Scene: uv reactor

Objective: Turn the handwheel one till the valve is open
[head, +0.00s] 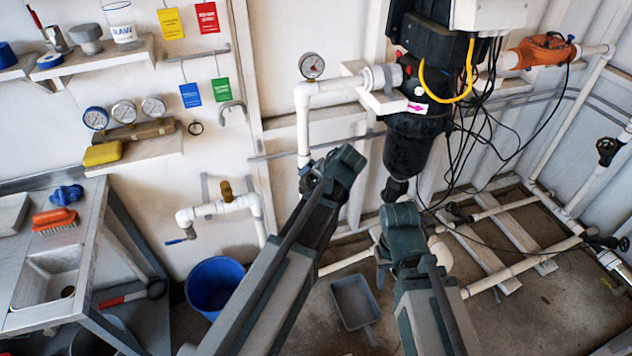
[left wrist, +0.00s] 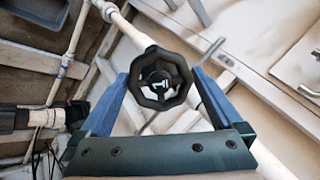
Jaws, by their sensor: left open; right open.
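Handwheel one (left wrist: 160,79) is a black, lobed wheel with a white "1" on its hub. In the left wrist view it sits between the two blue fingers of my left gripper (left wrist: 159,76), which is open with a finger on each side. I cannot tell whether either finger touches the rim. A white pipe (left wrist: 121,24) runs behind the wheel. In the head view my left gripper (head: 318,180) is at the white pipe below the pressure gauge, and its arm hides much of that spot. My right gripper (head: 400,214) is open, low in front of the black reactor; its fingers are mostly hidden.
The black reactor housing (head: 412,145) with loose cables hangs right of my left gripper. Another black handwheel (head: 607,151) is at the far right. A blue bucket (head: 214,286) and a grey dustpan (head: 354,302) are on the floor. A sink bench (head: 92,225) stands at left.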

